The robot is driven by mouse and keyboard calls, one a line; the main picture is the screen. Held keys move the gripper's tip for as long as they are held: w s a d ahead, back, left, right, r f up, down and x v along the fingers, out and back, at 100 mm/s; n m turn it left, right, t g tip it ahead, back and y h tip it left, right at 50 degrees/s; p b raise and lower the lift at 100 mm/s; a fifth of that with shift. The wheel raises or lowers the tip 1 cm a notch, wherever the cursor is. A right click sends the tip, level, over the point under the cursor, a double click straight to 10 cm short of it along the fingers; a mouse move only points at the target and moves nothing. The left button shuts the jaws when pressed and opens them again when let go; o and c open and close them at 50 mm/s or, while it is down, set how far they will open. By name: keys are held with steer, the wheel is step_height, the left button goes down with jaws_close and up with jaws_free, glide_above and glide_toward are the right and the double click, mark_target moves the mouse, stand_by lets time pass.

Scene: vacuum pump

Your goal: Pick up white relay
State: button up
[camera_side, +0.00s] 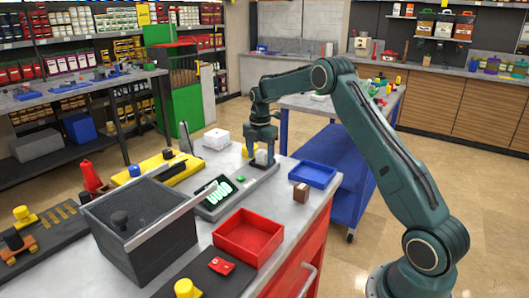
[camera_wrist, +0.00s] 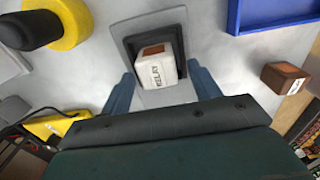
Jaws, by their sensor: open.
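The white relay (camera_wrist: 156,68) is a small block with a brown top and "RELAY" printed on its side. It sits in a dark grey square holder (camera_wrist: 122,42) on the bench. In the side view the relay (camera_side: 262,156) shows as a small white block under my gripper (camera_side: 262,146). In the wrist view my gripper (camera_wrist: 163,92) is open, with one blue finger to the left and one to the right of the relay's near end. I cannot tell whether the fingers touch the relay or the holder.
A blue tray (camera_side: 315,174) and a brown block (camera_side: 300,193) lie to the right. A red tray (camera_side: 248,238), a grey bin (camera_side: 140,225) and a small display (camera_side: 213,192) stand nearer. A white box (camera_side: 216,138) and yellow-black parts (camera_side: 155,167) lie to the left.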

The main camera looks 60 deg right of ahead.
mark_target(260, 153)
steer(key=shift+c, duration=0.4)
steer(key=c, duration=1.1)
steer(key=shift+r, duration=0.15)
step_height(260, 153, up, 20)
steer(key=shift+f, duration=0.1)
stand_by(0.3)
